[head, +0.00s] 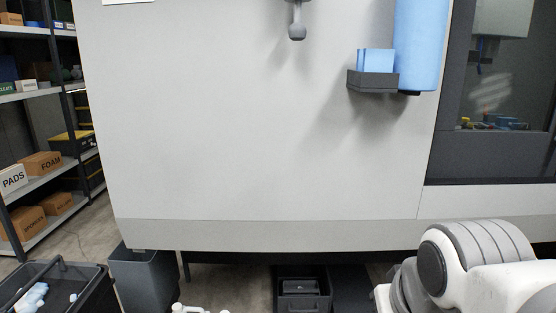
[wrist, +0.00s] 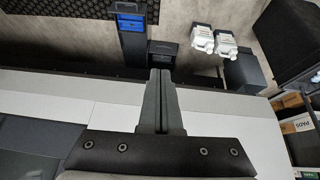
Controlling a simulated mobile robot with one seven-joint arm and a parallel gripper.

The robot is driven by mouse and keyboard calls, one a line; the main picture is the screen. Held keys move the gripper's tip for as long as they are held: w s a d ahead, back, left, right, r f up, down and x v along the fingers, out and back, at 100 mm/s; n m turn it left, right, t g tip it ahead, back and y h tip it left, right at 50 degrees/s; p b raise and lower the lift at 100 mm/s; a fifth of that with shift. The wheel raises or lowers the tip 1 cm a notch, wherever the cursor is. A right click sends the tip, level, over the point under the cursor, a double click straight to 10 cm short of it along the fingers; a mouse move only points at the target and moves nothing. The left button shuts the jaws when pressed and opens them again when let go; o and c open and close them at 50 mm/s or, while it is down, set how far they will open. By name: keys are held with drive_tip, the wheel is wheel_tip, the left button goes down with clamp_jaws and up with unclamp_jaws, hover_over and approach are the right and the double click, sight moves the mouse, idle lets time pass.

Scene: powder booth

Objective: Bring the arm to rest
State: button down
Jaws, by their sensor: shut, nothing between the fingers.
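My gripper (wrist: 160,75) shows in the wrist view, its two dark fingers together with nothing between them. It is over the pale booth panel and the floor strip beyond it, and appears apart from both. In the head view only part of my white and grey arm (head: 480,262) shows, at the lower right in front of the booth. My gripper is out of the head view.
The large pale booth wall (head: 250,130) fills the head view. A blue cylinder (head: 421,45) and a small dark tray (head: 372,82) are fixed to it. A shelf (head: 30,92) with boxes stands left. Bins and white bottles (wrist: 203,40) stand on the floor.

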wheel_tip(320, 180, up, 22)
drive_tip(key=s+a+p, duration=0.1)
drive_tip(key=s+p, duration=0.1)
drive_tip(key=p, duration=2)
drive_tip(key=shift+s+f, duration=0.15)
drive_tip(key=shift+f, duration=0.1)
